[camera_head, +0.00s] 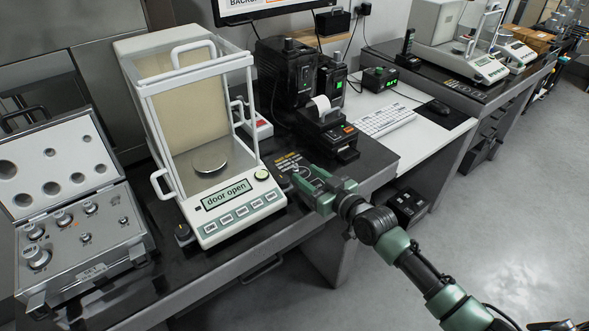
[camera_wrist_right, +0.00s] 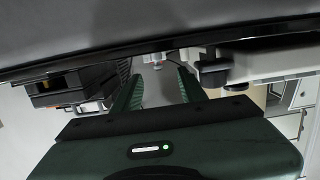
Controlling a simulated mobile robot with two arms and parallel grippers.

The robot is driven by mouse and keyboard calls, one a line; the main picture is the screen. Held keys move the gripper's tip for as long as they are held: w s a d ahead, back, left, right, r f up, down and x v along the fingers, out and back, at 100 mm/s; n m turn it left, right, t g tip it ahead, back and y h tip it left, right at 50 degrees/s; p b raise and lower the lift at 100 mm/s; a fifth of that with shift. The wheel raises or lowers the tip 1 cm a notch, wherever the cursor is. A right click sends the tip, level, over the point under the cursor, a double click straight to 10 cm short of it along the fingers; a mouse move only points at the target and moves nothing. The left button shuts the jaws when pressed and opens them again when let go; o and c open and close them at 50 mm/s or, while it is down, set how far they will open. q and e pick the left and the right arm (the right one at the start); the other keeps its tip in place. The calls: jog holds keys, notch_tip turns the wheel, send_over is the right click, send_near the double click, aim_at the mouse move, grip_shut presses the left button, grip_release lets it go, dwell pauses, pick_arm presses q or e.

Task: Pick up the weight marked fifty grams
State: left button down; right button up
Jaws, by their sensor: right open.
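Several silver knobbed weights stand in the open weight case (camera_head: 130,240) at the left in the head view. The largest weight (camera_head: 37,257) is at the front left of the case. Smaller ones include a weight (camera_head: 63,219), a weight (camera_head: 90,207), a weight (camera_head: 85,238) and a weight (camera_head: 124,221). I cannot read which is marked fifty grams. My right gripper (camera_head: 298,180) is by the table's front edge, right of the balance and well apart from the case. Its two fingers are apart and empty in the right wrist view (camera_wrist_right: 160,88). My left gripper is not in view.
A balance (camera_head: 225,225) reading "door open" stands between the case and my right gripper, its pan (camera_head: 210,158) empty. A black printer (camera_head: 330,130) stands behind the gripper. A keyboard (camera_head: 385,118) lies on the white desk. The floor (camera_head: 500,200) at right is clear.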

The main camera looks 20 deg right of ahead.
aim_at(297, 168)
jog(key=x, duration=0.4)
jog(key=shift+w+d+f, duration=0.15)
jog(key=shift+f, duration=0.1)
jog(key=shift+w, duration=0.25)
grip_shut()
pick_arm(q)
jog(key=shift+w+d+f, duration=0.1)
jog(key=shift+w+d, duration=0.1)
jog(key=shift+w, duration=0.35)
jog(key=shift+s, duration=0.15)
